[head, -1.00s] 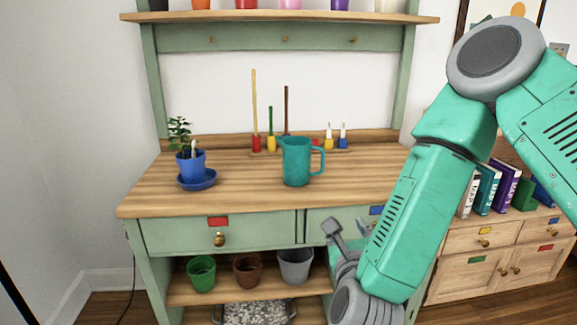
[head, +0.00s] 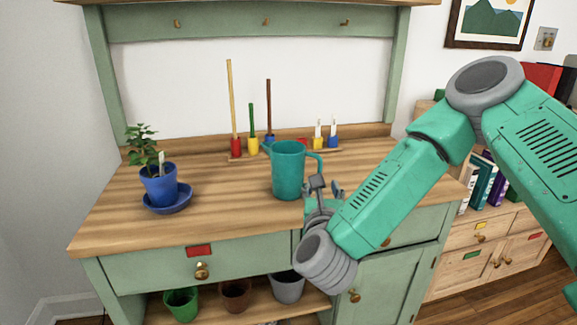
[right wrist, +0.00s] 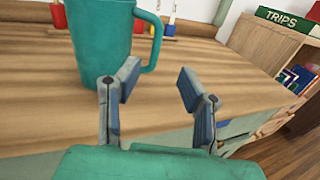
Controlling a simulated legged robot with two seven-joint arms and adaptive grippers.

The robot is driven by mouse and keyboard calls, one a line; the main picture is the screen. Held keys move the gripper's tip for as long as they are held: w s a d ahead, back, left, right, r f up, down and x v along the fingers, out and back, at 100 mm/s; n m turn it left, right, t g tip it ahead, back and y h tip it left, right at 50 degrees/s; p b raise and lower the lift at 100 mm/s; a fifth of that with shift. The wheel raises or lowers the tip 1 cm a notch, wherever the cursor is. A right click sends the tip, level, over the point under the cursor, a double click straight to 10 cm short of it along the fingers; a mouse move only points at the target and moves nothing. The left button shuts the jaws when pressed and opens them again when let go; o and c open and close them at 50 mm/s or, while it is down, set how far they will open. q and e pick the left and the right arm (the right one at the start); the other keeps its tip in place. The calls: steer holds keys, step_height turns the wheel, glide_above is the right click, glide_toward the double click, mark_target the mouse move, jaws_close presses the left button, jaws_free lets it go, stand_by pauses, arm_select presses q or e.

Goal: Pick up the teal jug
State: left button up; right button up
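The teal jug (head: 289,172) stands upright on the wooden worktop, its handle to the right and its spout to the left. In the right wrist view the jug (right wrist: 98,40) is at the upper left, its top cut off, with its handle (right wrist: 154,40) curving right. My right gripper (head: 325,186) is at the worktop's front edge, just right of and in front of the jug. In the right wrist view the gripper (right wrist: 158,82) has its fingers spread with nothing between them. The jug's handle is ahead of the left finger and looks apart from it. My left gripper is not in view.
A blue potted plant (head: 158,184) on a saucer stands at the left of the worktop. Coloured tool holders (head: 253,145) stand along the back. Pots (head: 181,303) sit on the shelf below. The worktop between plant and jug is clear.

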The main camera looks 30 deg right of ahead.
mark_target(320, 168)
steer(key=x, duration=0.2)
steer(key=shift+w+d, duration=0.25)
steer(key=shift+d, duration=0.1)
steer(key=shift+w+d+r+b, duration=0.15)
steer(key=shift+w+b, duration=0.25)
steer(key=shift+w, duration=0.5)
steer(key=x, duration=0.3)
steer(key=shift+w+b, duration=0.35)
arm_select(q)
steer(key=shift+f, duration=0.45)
arm_select(e)
steer(key=shift+w+d, duration=0.25)
steer(key=shift+d, duration=0.05)
steer(key=shift+r, duration=0.15)
jaws_close()
